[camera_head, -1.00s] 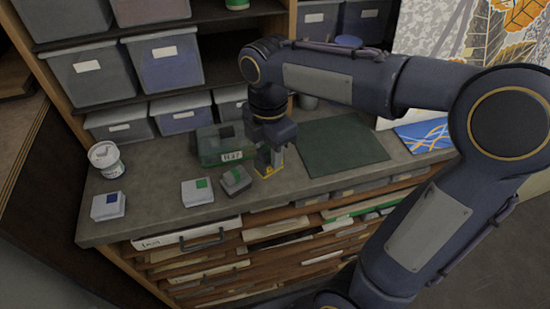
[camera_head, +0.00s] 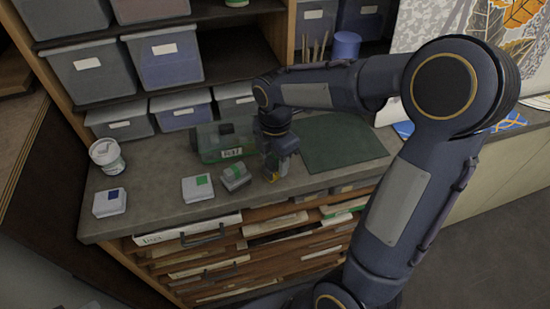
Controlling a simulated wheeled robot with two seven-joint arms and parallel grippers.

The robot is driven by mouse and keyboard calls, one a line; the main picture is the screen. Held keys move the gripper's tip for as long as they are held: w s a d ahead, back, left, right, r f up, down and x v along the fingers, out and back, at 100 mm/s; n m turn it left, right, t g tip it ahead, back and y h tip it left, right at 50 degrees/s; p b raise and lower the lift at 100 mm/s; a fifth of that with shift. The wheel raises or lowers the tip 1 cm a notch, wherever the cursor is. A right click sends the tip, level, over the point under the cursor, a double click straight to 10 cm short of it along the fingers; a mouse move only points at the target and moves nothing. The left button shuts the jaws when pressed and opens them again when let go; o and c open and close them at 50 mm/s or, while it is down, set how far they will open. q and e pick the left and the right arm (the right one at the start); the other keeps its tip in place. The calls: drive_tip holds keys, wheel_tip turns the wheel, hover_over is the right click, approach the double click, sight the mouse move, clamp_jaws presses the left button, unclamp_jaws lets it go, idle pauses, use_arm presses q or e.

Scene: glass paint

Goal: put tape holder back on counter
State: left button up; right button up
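My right arm reaches in from the right over the grey counter (camera_head: 160,190), and its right gripper (camera_head: 271,174) points down at the counter just left of the green mat. A small dark item with a yellowish part (camera_head: 267,165) shows at the fingertips; it may be the tape holder, but it is mostly hidden by the gripper. I cannot tell whether the fingers are closed on it. A green box with a white label (camera_head: 210,144) stands just left of the gripper. My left gripper is not in view.
A tilted small grey box (camera_head: 235,178), a green-marked box (camera_head: 197,189), a blue-marked box (camera_head: 109,203) and a white tub (camera_head: 106,157) stand on the counter. The green mat (camera_head: 335,142) is clear. Storage bins (camera_head: 170,62) line the shelf behind; drawers lie below.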

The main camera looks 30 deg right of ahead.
drive_tip(key=shift+o, duration=0.9)
wheel_tip(320, 180, up, 11)
drive_tip(key=shift+f, duration=0.1)
drive_tip(key=s+a+f+m+t+y, duration=0.2)
drive_tip(key=s+f+m, duration=0.1)
drive_tip(key=s+m, duration=0.5)
drive_tip(key=s+a+f+m+t+y, duration=0.1)
drive_tip(key=s+a+f+m+t, duration=0.1)
drive_tip(key=s+m, duration=0.7)
drive_tip(key=m+t, duration=0.1)
drive_tip(key=m, duration=0.3)
drive_tip(key=shift+f+m+t+y, duration=0.3)
drive_tip(key=shift+f+y, duration=0.1)
drive_tip(key=shift+a, duration=0.1)
